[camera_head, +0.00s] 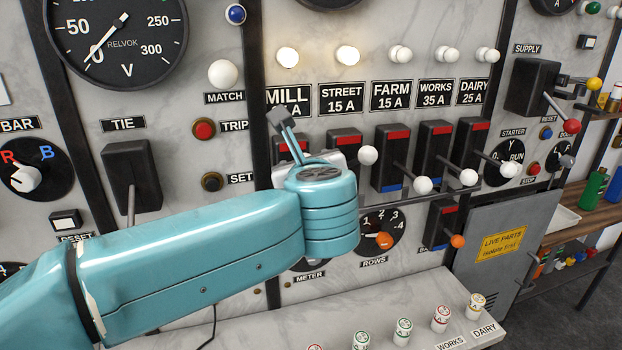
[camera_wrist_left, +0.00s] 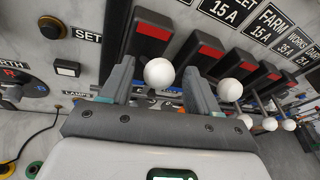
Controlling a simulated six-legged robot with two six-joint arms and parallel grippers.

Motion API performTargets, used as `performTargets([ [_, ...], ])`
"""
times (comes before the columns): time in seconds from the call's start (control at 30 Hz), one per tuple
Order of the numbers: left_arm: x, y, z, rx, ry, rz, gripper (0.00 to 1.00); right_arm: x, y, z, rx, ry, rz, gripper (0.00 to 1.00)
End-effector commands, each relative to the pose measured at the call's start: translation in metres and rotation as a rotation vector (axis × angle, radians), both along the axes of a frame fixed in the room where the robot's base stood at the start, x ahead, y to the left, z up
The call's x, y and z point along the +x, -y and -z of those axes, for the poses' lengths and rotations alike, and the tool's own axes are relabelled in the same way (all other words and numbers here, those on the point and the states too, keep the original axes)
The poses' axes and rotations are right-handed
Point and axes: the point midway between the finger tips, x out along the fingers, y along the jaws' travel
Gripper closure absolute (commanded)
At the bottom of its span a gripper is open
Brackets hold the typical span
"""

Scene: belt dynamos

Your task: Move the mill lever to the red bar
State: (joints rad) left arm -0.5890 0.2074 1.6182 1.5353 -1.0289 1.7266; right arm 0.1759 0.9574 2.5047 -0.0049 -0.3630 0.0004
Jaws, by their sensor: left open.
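The mill lever's white ball knob (camera_wrist_left: 158,72) shows in the left wrist view, between the two fingers of my left gripper (camera_wrist_left: 157,78). The fingers are apart on either side of it; I cannot tell whether either touches it. The black mill switch box (camera_wrist_left: 147,44) stands behind the knob, with its red bar (camera_wrist_left: 153,31) on the upper part. In the head view my left gripper (camera_head: 280,120) is over the mill switch, below the MILL label (camera_head: 287,97). Part of the red bar (camera_head: 297,146) shows there, but my wrist hides the lever and knob. My right gripper is not in view.
Right of the mill switch stand similar switches: street (camera_head: 345,141), farm (camera_head: 389,160), works (camera_head: 430,155) and dairy (camera_head: 470,145). The street knob (camera_head: 368,155) is close to my wrist and sits higher than the others. A rotary dial (camera_head: 381,231) lies below.

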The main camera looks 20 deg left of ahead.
Motion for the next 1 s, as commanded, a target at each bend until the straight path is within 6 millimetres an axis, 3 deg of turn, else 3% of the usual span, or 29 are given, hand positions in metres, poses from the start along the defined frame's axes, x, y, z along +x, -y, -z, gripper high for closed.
performTargets([
  [0.3, -0.075, 0.032, -0.018, -0.002, 0.006, 0.006, 0.39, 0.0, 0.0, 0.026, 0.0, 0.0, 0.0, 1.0],
  [0.5, -0.113, 0.047, -0.029, -0.001, 0.004, 0.005, 0.39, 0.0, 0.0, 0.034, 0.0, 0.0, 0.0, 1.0],
  [0.7, -0.13, 0.054, -0.035, 0.0, 0.003, 0.002, 0.39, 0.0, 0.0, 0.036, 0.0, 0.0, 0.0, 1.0],
  [1.0, -0.132, 0.054, -0.036, 0.001, 0.002, 0.0, 0.39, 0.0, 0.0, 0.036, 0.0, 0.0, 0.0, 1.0],
])
